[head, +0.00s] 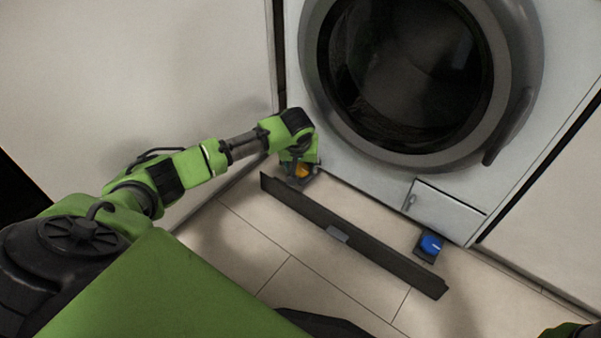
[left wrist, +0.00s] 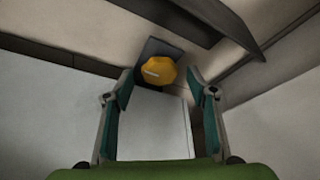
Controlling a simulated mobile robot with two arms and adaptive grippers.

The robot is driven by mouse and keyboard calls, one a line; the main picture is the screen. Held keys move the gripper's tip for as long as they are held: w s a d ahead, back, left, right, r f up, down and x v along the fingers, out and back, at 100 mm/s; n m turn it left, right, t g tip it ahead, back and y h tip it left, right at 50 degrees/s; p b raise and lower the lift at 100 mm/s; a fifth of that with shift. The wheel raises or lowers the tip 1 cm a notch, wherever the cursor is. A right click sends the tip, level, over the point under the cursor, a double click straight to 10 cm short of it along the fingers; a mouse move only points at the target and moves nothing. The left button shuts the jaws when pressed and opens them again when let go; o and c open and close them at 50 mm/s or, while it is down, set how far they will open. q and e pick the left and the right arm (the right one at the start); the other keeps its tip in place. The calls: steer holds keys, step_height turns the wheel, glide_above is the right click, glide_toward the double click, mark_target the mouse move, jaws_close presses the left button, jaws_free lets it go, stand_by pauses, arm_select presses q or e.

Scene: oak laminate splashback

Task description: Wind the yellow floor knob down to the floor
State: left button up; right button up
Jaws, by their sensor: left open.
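The yellow floor knob (left wrist: 159,72) sits on a dark square base (left wrist: 157,47) in the left wrist view, with a pale mark on its face. It also shows in the head view (head: 301,171), partly covered by my left gripper. My left gripper (left wrist: 160,90) is open, its two teal-padded fingers on either side of the line to the knob. The knob appears just beyond the fingertips; I cannot tell whether they touch it. In the head view my left gripper (head: 299,165) is low at the front left corner of the washing machine (head: 350,165).
A blue knob (head: 430,244) on a dark base stands under the machine's right side. A long dark plinth strip (head: 350,236) lies on the tiled floor in front. White panels stand left (head: 130,70) and right (head: 550,230). A small flap (head: 445,208) is closed.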

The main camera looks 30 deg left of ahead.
arm_select(q)
steer(key=shift+w+f, duration=0.15)
steer(key=shift+f, duration=0.15)
steer(key=shift+a, duration=0.1)
